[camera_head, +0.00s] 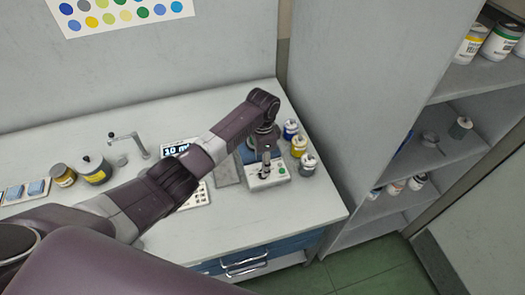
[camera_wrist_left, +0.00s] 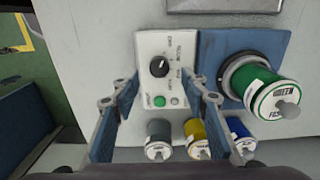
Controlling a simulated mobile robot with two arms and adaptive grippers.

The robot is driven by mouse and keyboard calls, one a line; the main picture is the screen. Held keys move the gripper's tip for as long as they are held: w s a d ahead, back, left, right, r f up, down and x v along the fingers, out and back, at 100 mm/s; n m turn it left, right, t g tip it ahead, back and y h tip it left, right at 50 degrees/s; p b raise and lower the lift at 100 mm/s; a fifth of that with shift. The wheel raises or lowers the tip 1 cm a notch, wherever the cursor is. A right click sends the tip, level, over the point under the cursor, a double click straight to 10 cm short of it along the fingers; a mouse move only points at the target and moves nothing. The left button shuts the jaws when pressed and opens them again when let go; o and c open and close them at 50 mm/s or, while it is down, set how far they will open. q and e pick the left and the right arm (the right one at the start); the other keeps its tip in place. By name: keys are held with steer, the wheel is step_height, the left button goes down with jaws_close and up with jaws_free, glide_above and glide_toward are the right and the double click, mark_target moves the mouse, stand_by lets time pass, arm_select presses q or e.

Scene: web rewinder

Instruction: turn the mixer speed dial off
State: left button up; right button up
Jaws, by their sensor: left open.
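The mixer's white control panel (camera_wrist_left: 148,45) has a black round speed dial (camera_wrist_left: 159,67) with printed words around it. The dial's pointer setting is too small to read. A green button (camera_wrist_left: 159,101) and a grey button (camera_wrist_left: 174,101) sit below the dial. The panel (camera_head: 278,174) also shows in the head view at the right of the bench. My left gripper (camera_wrist_left: 163,83) is open above the panel, its fingers apart on either side, with nothing between them touching the dial. My right gripper is not in view.
A can labelled green (camera_wrist_left: 270,92) stands on the mixer's blue base (camera_wrist_left: 218,50). Grey (camera_wrist_left: 158,140), yellow (camera_wrist_left: 196,138) and blue (camera_wrist_left: 238,132) cans stand in a row beside the panel. A tall shelf unit (camera_head: 345,100) stands right of the bench (camera_head: 110,110).

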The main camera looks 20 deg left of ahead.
arm_select(q)
step_height(320, 180, up, 8)
steer(key=shift+f, duration=0.2)
steer(key=shift+f, duration=0.1)
stand_by(0.4)
